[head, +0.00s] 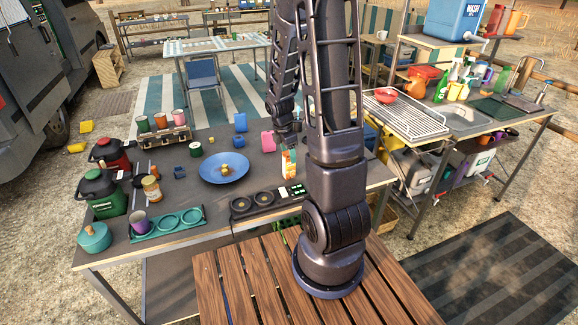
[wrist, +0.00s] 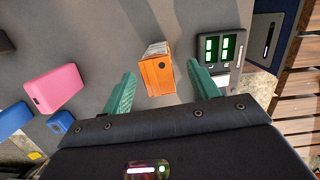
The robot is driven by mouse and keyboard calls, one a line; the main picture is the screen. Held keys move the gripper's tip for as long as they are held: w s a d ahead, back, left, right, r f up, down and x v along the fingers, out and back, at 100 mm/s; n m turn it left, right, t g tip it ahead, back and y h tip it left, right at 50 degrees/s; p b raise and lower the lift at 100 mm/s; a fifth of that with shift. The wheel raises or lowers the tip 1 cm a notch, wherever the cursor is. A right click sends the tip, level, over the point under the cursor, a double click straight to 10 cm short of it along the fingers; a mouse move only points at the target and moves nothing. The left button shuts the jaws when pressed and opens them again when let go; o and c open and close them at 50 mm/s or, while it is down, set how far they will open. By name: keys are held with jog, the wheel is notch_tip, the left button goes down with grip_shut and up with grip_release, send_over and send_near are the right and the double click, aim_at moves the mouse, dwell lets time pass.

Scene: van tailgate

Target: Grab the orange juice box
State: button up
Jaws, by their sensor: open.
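The orange juice box (wrist: 157,76) stands on the grey table, its orange face seen from above in the wrist view, with a lighter printed side at its far end. My gripper (wrist: 162,90) is open, with one green finger left of the box and one right of it. Gaps show between the box and both fingers. In the head view the box (head: 289,163) shows as a small orange and white carton below my arm's end, and the fingers there are mostly hidden.
A pink block (wrist: 55,89) lies left of the gripper. A black device with green displays (wrist: 221,47) is close to the right finger. A blue plate (head: 223,168) and a two-burner stove (head: 255,203) are also on the table.

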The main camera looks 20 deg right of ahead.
aim_at(289, 165)
jog(key=shift+w+d+f, duration=0.1)
jog(key=shift+d+f, duration=0.1)
jog(key=shift+f, duration=1.2)
jog(key=shift+d+f, duration=0.15)
jog(key=shift+f, duration=1.25)
jog(key=c, duration=1.2)
jog(key=shift+r, duration=0.1)
